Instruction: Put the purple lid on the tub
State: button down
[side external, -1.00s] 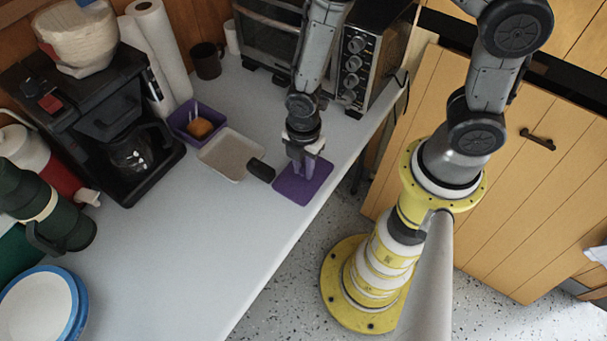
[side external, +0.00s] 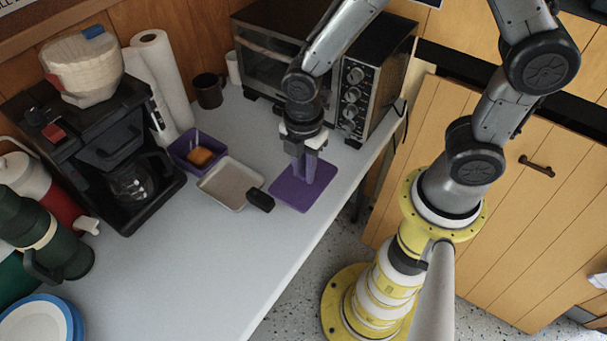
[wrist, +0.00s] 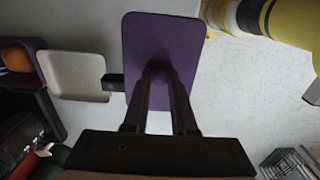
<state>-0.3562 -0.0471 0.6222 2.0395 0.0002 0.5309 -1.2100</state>
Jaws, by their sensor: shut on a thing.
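The flat purple lid (side external: 290,194) is in my gripper (side external: 305,170), which is shut on its raised middle grip. The lid looks level and raised above the counter's right edge. The wrist view shows the lid (wrist: 163,35) with the gripper fingers (wrist: 160,80) closing at its centre. The open purple tub (side external: 183,152) stands on the counter to the left of the lid, beyond the pale tray. An orange item (side external: 201,156) lies inside it. The tub (wrist: 42,70) shows at the left of the wrist view.
A pale shallow tray (side external: 230,181) with a black handle (side external: 260,200) lies between tub and lid. A coffee maker (side external: 110,150) stands left of the tub. A toaster oven (side external: 375,75) and a brown mug (side external: 209,91) stand behind. The front counter (side external: 180,260) is clear.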

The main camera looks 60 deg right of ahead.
jog(key=shift+w+r, duration=0.1)
jog(key=shift+r, duration=0.15)
jog(key=w+d+r+m, duration=0.55)
jog(key=w+m, duration=0.25)
jog(key=w, duration=0.2)
jog(key=w+d+r+m, duration=0.4)
jog(key=w+r+m, duration=0.3)
jog(key=w+m, duration=0.25)
jog(key=w+a+f+m, duration=0.1)
jog(key=w+a+f, duration=0.2)
jog(key=w+a, duration=0.45)
jog(key=shift+n, duration=0.25)
jog(key=shift+w+a+f, duration=0.55)
jog(key=shift+a+f, duration=0.35)
jog(key=shift+f, duration=1.45)
jog(key=shift+w+a+f, duration=0.55)
jog(key=shift+a+f, duration=0.35)
jog(key=shift+f, duration=1.4)
jog(key=shift+w+a+f, duration=0.55)
jog(key=shift+a+f, duration=0.35)
jog(key=shift+f, duration=1.45)
jog(key=shift+f, duration=0.4)
